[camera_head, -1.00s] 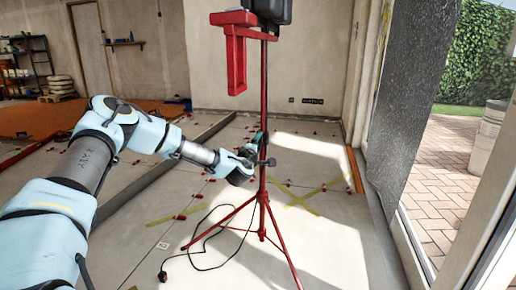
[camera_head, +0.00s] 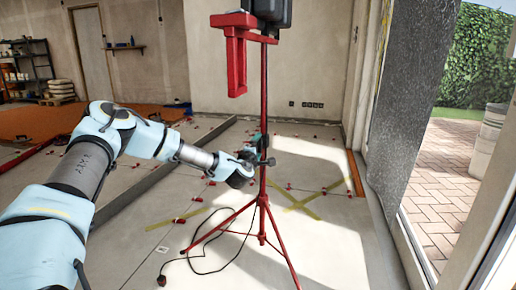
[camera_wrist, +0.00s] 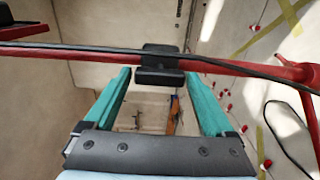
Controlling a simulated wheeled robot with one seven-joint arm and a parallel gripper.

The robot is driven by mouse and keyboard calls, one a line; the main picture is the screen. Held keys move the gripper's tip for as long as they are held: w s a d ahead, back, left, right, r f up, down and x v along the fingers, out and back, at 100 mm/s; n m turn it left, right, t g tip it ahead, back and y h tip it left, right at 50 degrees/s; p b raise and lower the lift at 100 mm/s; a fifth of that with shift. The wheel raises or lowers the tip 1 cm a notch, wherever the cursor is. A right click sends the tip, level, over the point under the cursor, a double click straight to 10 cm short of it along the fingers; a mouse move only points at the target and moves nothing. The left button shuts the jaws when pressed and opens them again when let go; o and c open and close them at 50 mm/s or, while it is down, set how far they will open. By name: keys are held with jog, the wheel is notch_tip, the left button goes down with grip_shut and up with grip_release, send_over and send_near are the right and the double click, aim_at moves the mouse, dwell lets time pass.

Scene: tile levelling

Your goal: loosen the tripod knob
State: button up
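A red tripod (camera_head: 264,100) stands upright on the tiled floor, its legs spread. Its red pole (camera_wrist: 90,52) crosses the wrist view from side to side. The black knob (camera_wrist: 159,76) sits on the pole's collar in the upper middle of the wrist view. My gripper (camera_wrist: 159,72) is open, with one teal finger on each side of the knob. Gaps show between both fingertips and the knob, so no grip shows. In the head view my gripper (camera_head: 258,148) is at the pole at mid height, and my wrist partly hides the knob.
A black cable (camera_head: 205,271) lies on the floor by the tripod legs and also runs along the pole. A red bracket and dark lamp head (camera_head: 268,12) top the pole. Red levelling clips (camera_head: 179,220) dot the floor. A grey panel (camera_head: 405,110) stands at the right.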

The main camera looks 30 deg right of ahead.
jog(key=shift+o, duration=0.6)
jog(key=p+v, duration=0.1)
jog(key=v, duration=0.9)
jog(key=shift+s+a, duration=0.3)
